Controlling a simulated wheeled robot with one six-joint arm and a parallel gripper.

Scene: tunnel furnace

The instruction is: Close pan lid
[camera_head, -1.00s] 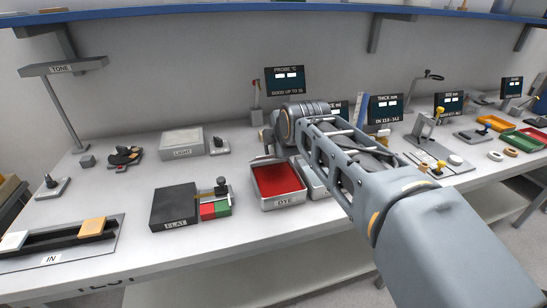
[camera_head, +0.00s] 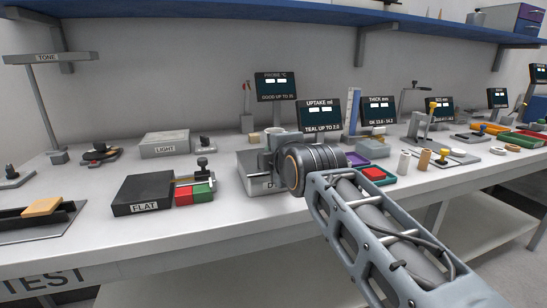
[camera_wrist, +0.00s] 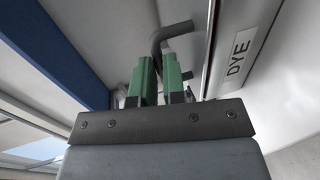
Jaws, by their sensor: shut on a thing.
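The dye pan (camera_head: 262,186) stands at mid-bench, its front label partly covered by my arm; the DYE label plate also shows in the wrist view (camera_wrist: 240,54). A grey lid (camera_head: 247,160) lies over the pan, and no red dye is visible. Whether it sits fully flush is hidden by my wrist. My gripper (camera_head: 268,148) is at the pan's top, mostly hidden by my own wrist. In the wrist view its green fingertips (camera_wrist: 158,80) are closed around a dark bent handle (camera_wrist: 170,34).
Left of the pan are the black FLAT box (camera_head: 140,195) and a red and green block tray (camera_head: 195,193). The LIGHT box (camera_head: 165,144) is behind. Display screens (camera_head: 320,116) stand at the back. Small pieces (camera_head: 424,161) lie to the right.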

